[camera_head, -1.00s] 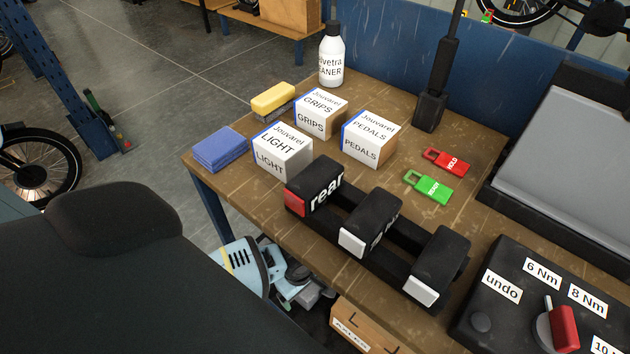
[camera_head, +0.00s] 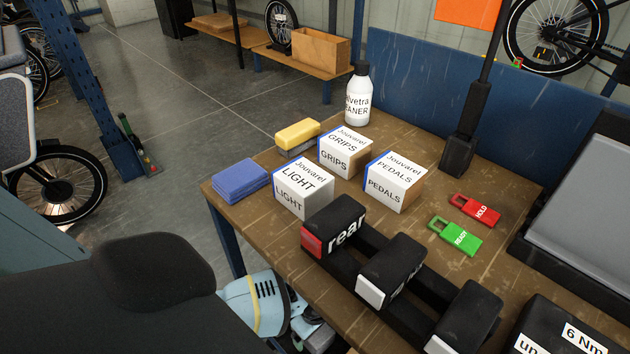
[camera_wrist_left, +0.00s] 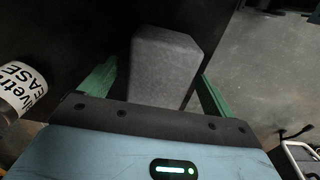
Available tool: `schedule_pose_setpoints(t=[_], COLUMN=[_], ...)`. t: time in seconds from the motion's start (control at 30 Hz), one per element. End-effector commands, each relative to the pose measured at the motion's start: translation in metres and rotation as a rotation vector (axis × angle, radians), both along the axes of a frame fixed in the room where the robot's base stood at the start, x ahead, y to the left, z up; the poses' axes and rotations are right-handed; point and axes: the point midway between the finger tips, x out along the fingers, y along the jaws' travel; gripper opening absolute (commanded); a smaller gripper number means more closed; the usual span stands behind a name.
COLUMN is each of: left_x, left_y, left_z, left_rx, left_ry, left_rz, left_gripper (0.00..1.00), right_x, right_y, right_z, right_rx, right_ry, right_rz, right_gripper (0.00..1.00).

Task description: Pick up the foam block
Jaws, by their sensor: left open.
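A dark grey block with chamfered corners, which looks like the foam block (camera_wrist_left: 165,62), stands between the green fingers of my left gripper (camera_wrist_left: 157,82) in the left wrist view. The fingers are open, one on each side of it, with dark gaps showing. I cannot tell how deep it sits between them. In the head view my light blue left gripper (camera_head: 262,303) is low, beside and below the front edge of the bench; a grey piece, perhaps the same block, shows partly at its side. My right gripper is not in view.
The bench (camera_head: 255,232) carries a blue cloth stack (camera_head: 241,181), a yellow sponge (camera_head: 298,133), white labelled boxes (camera_head: 304,188), a bottle (camera_head: 358,98), red and green tags and a black rack (camera_head: 390,268). In the wrist view a labelled bottle (camera_wrist_left: 22,88) stands close left of the gripper.

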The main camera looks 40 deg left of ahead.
Motion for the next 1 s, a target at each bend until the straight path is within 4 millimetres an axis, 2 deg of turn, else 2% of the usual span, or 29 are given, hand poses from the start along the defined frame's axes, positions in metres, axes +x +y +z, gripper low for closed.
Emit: schedule_pose_setpoints(t=[0.03,0.2,0.53,0.9,1.0], left_x=[0.0,0.0,0.001,0.001,0.001], left_y=[0.002,0.002,0.002,0.002,0.002], left_z=[-0.011,-0.031,-0.035,-0.035,-0.035], left_rx=[0.001,0.001,0.0,0.0,0.0], left_ry=[0.003,0.002,-0.001,0.0,-0.001], left_rz=[0.001,0.0,0.0,0.0,0.0], left_gripper=[0.89,0.89,0.89,0.41,0.41], right_x=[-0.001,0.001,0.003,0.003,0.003], right_y=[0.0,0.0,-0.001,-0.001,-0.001], right_z=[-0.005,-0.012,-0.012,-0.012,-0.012], right_rx=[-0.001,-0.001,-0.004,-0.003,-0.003], right_ry=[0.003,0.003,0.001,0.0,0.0], right_rz=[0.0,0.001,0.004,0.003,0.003], right_gripper=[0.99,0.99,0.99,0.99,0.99])
